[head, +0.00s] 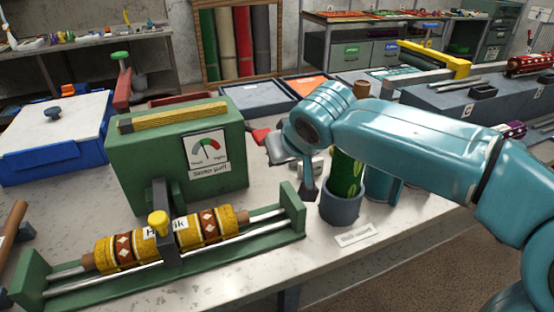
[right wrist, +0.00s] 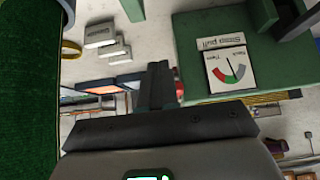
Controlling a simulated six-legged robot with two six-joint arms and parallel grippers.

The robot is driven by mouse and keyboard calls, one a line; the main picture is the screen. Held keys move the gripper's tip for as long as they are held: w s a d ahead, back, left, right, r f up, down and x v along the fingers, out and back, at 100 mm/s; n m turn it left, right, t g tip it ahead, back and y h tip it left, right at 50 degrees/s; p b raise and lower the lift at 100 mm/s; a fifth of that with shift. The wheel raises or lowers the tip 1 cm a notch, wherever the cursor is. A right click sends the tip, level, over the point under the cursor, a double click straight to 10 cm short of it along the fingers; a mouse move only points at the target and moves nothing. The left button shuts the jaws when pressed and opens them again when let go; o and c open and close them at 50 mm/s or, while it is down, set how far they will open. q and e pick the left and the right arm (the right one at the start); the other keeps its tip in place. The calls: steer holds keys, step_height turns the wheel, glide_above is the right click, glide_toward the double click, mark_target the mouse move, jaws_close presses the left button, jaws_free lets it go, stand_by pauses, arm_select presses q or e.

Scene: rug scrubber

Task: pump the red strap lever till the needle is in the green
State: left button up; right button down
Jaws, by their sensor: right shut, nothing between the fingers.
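The green box (head: 175,150) carries a white dial card (head: 206,155) with coloured bands and a dark needle. The card shows upside down in the right wrist view (right wrist: 229,62). The needle is too small to place surely in a band. A red lever-like piece (head: 260,135) shows at the box's right side, partly behind my right gripper. A red post (head: 121,92) with a green knob stands behind the box's left end; I cannot tell which is the strap lever. My right gripper (head: 308,188) is shut and empty, right of the box. My left gripper is out of view.
A yellow patterned roll (head: 205,228) lies in a green-ended frame before the box. A grey cup (head: 342,207) holding a green roll (head: 346,172) stands close beside my right gripper. A blue bin (head: 50,160) is at left.

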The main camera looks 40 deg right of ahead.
steer(key=shift+v, duration=2.9)
steer(key=shift+s+f, duration=0.1)
steer(key=shift+s, duration=0.05)
